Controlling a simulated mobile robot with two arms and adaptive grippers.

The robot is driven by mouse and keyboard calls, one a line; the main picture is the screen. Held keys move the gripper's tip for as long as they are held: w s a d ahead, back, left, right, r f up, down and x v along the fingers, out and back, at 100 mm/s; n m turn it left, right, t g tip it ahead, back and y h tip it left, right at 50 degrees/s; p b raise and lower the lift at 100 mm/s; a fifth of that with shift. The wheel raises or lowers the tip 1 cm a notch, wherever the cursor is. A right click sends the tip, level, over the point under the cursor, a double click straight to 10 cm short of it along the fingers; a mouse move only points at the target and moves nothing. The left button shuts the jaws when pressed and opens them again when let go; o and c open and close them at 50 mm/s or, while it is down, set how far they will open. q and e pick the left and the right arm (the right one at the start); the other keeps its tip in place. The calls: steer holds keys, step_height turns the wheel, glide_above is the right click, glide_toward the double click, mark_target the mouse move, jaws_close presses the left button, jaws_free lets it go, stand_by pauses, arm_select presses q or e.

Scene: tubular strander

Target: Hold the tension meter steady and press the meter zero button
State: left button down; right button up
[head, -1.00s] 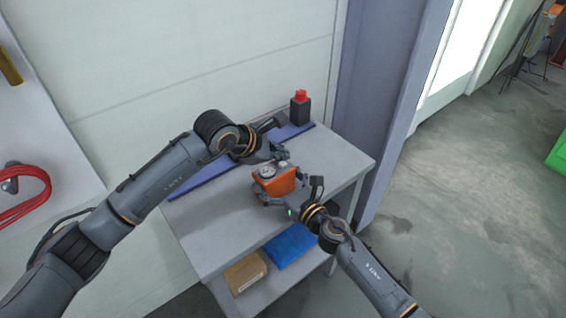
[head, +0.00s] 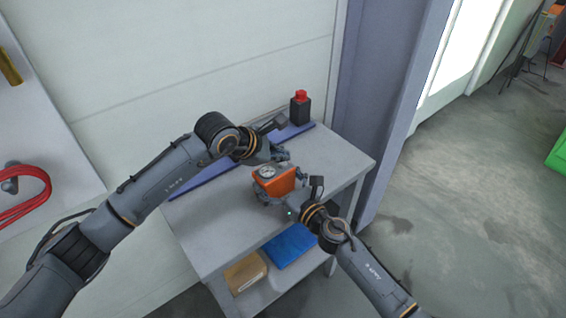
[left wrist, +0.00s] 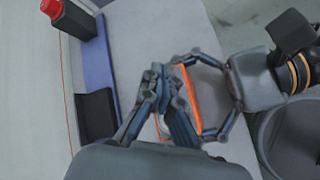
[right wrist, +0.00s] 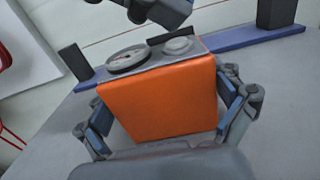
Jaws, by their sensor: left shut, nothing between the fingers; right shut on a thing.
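The tension meter is an orange box (head: 280,184) with a grey top, above the table. In the right wrist view its front (right wrist: 160,103) faces me. On its top are a round dial (right wrist: 128,59) and a round grey button (right wrist: 178,45). My right gripper (head: 282,192) is shut on the meter, a finger at each side. My left gripper (head: 284,156) is shut and empty, just above and behind the meter. Its fingers (left wrist: 168,72) hide part of the meter's top in the left wrist view. I cannot see it touching the button.
The grey table (head: 215,225) has a blue strip (head: 200,185) along its back and a black bottle with a red cap (head: 300,107) at the back corner. A blue item (head: 291,246) and a tan box (head: 246,271) lie on the lower shelf. A wall stands close behind.

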mark_target(280, 165)
arm_select(q)
steer(key=shift+f, duration=0.65)
stand_by(0.5)
steer(key=shift+r, duration=0.85)
steer(key=shift+r, duration=2.55)
arm_select(e)
steer(key=o, duration=1.2)
steer(key=shift+c, duration=0.2)
